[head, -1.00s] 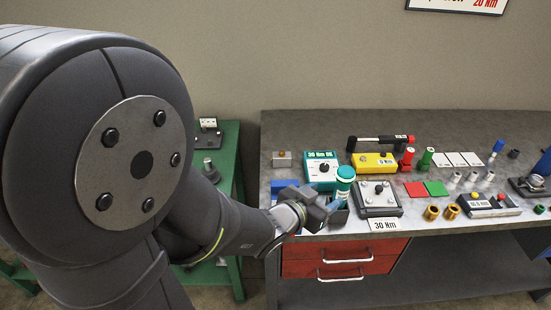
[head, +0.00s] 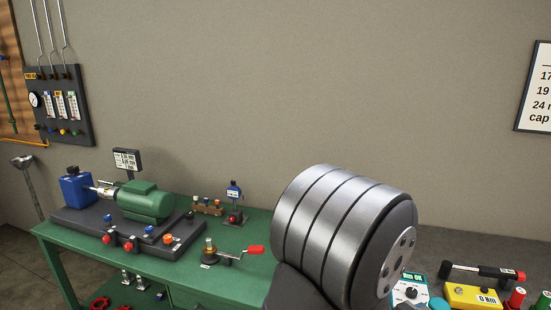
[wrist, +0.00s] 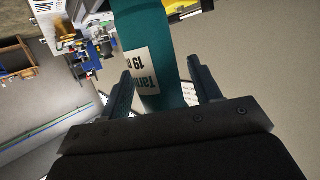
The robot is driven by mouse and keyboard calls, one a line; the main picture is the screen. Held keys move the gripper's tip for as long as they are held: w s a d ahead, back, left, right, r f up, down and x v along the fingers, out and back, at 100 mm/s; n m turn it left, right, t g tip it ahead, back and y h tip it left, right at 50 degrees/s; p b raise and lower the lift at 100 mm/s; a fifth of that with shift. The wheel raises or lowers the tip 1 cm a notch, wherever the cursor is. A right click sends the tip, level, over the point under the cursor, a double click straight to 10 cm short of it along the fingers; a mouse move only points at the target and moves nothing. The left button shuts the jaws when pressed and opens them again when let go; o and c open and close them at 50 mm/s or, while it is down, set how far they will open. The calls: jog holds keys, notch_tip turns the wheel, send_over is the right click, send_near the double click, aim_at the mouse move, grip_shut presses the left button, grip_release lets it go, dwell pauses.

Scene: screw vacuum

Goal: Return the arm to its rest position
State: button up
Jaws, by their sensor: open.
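My gripper (wrist: 160,70) is open in the wrist view, one finger on each side of the picture's middle. A teal cylinder with a white label (wrist: 143,72) shows between and beyond the fingers; part of the label's text is cut off. I see small gaps between the cylinder and the fingers. In the head view my gripper is not visible; a large grey joint of my arm (head: 345,235) fills the lower right.
A green bench (head: 240,240) carries a green motor pump (head: 146,202), a blue box (head: 77,188) and a red-handled crank (head: 252,250). At right, a teal-and-white tester (head: 410,290) and a yellow box (head: 472,296) stand on the grey bench. A gauge panel (head: 62,107) hangs at left.

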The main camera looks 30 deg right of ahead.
jog(key=shift+f, duration=0.3)
jog(key=shift+r, duration=0.2)
